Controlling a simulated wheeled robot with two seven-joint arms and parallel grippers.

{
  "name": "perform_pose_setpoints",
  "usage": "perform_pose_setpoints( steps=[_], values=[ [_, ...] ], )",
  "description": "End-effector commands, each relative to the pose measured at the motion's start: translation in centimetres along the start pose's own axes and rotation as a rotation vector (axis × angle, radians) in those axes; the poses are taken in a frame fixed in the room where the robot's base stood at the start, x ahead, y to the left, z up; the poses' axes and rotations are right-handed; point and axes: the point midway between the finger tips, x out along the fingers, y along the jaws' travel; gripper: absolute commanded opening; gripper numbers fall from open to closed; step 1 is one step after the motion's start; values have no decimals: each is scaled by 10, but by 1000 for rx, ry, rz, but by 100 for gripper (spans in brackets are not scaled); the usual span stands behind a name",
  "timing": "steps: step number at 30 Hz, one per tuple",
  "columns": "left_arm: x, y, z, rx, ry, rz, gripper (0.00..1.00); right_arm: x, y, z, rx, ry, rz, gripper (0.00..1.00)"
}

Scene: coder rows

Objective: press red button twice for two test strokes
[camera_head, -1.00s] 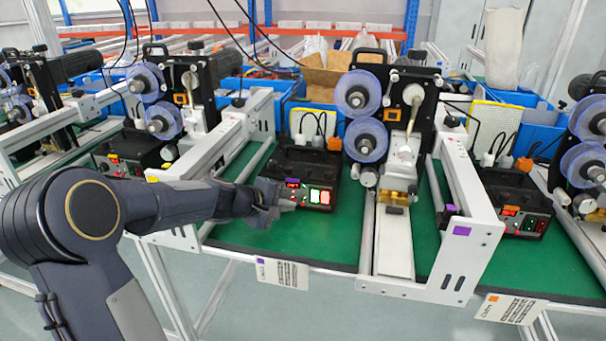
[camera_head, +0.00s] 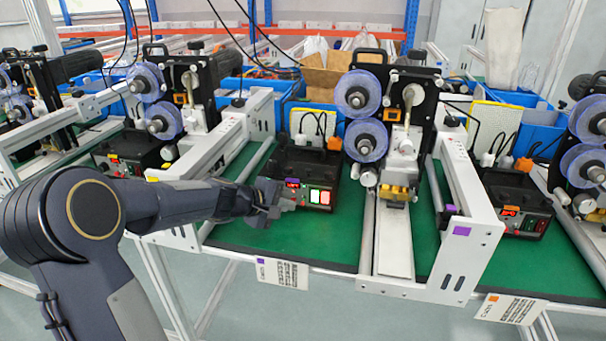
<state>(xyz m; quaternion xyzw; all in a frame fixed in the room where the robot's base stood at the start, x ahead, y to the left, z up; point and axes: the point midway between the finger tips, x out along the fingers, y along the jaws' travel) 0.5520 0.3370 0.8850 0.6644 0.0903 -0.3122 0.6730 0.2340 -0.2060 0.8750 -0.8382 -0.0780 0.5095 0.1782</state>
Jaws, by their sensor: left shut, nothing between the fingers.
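The middle coder's control box (camera_head: 306,168) is black and stands on the green table. Its front has a lit red display (camera_head: 293,184), a pale green-edged button (camera_head: 314,197) and, to the right of that, the red button (camera_head: 325,198). My left gripper (camera_head: 291,205) is shut and empty, in front of the box's lower left front. Its tips point right and end just left of the pale button, apart from the red button in the picture. The coder machine (camera_head: 411,115) with blue reels stands right of the box. My right gripper does not show.
Similar boxes stand at the left (camera_head: 130,155) and right (camera_head: 515,205). White rail frames (camera_head: 470,215) flank the middle machine. A label card (camera_head: 282,273) hangs at the table's front edge. Green table in front of the middle box is clear.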

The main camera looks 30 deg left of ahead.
Motion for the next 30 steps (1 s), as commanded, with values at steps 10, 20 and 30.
perform_pose_setpoints(
  steps=[10,20,30],
  values=[
    [5,4,-4,0,2,1,0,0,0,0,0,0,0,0],
    [3,2,-3,0,4,2,0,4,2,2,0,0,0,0],
    [0,0,-1,0,2,1,0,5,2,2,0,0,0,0]
  ],
)
